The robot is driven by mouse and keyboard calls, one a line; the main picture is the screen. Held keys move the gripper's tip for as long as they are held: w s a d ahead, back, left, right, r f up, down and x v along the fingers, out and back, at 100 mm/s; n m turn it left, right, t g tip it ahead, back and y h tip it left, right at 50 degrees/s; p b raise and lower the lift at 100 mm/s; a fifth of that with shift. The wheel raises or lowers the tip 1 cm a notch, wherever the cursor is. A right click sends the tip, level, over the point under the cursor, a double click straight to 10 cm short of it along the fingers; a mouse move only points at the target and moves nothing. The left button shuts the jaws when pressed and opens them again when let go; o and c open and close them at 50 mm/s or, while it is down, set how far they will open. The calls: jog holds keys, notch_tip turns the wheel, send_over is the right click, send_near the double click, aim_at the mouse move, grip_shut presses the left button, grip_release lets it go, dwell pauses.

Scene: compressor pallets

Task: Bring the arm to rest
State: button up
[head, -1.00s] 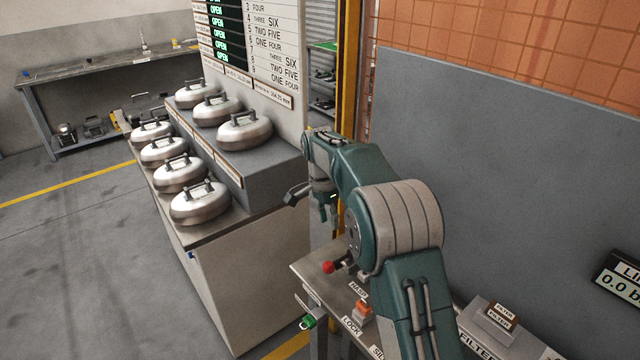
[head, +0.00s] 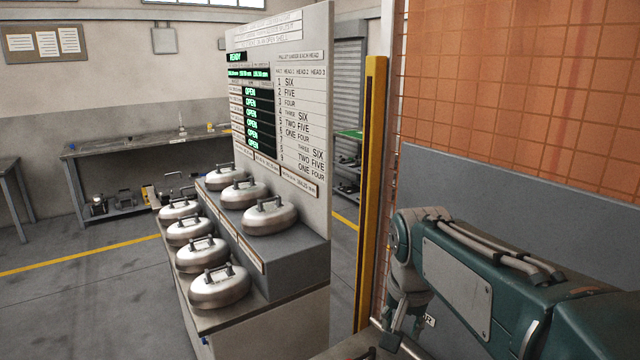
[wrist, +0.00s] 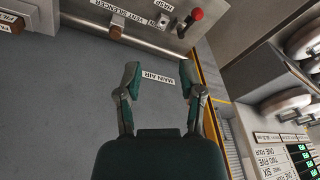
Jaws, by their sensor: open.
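My teal arm (head: 470,270) is folded low at the right of the head view, in front of the grey wall panel. A grey surface with a MAIN AIR label (wrist: 158,81) shows behind the fingers.
Several metal domed lids with handles (head: 219,288) stand on a stepped counter (head: 265,325) beside a status board (head: 290,100). A yellow post (head: 370,190) stands near my arm. A red-knobbed lever (wrist: 196,14) shows in the wrist view. Open floor lies left.

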jog(key=s+d+f+n+t, duration=0.2)
jog(key=s+n, duration=0.3)
jog(key=s, duration=1.1)
jog(key=shift+s+f+t, duration=0.3)
jog(key=shift+f+t, duration=0.3)
jog(key=shift+f, duration=0.05)
jog(key=shift+d, duration=0.15)
